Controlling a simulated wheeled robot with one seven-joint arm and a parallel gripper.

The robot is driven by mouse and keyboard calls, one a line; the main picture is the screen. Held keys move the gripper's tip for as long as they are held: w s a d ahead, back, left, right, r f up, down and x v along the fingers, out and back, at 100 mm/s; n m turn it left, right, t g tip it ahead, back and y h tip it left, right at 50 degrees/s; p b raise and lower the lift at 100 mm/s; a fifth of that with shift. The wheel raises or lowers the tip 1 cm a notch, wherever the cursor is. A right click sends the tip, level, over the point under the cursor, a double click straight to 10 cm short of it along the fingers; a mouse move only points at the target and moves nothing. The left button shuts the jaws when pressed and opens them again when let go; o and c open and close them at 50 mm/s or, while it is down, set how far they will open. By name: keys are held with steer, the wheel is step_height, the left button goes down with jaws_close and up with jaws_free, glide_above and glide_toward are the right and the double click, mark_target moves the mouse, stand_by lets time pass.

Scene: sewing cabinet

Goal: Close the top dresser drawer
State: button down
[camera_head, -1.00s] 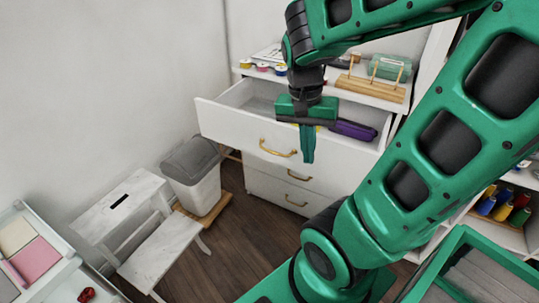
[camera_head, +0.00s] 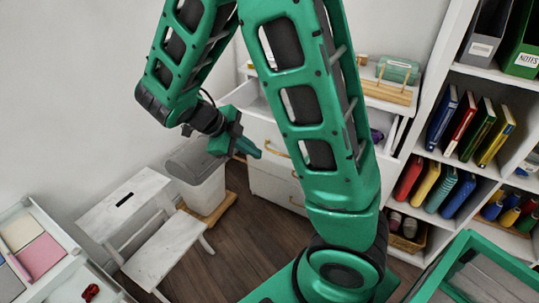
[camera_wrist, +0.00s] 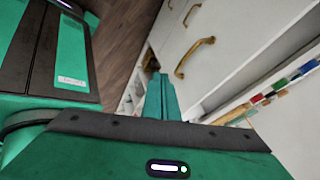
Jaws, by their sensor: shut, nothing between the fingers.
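The white dresser (camera_head: 277,190) stands against the back wall, largely behind my arm. Its top drawer (camera_head: 266,131) is pulled out. The drawer's left side and part of its inside show, and a purple item (camera_head: 376,135) shows at its right end. A brass handle (camera_head: 275,150) is partly visible on its front. My gripper (camera_head: 258,153) is shut and empty, at the left part of the drawer front in the picture; I cannot tell whether it touches. In the wrist view, the shut fingers (camera_wrist: 159,96) point toward white drawer fronts with brass handles (camera_wrist: 194,56).
A grey-lidded bin (camera_head: 198,180) stands left of the dresser, beside a white step stool (camera_head: 160,245). A bookshelf (camera_head: 440,170) stands at the right. A wooden rack (camera_head: 388,92) is on the dresser top. Bare wooden floor lies in front.

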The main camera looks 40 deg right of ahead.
steer(key=d+f, duration=0.7)
steer(key=d, duration=0.2)
steer(key=shift+w+d+f, duration=0.15)
steer(key=shift+w+d, duration=0.1)
steer(key=shift+w, duration=0.15)
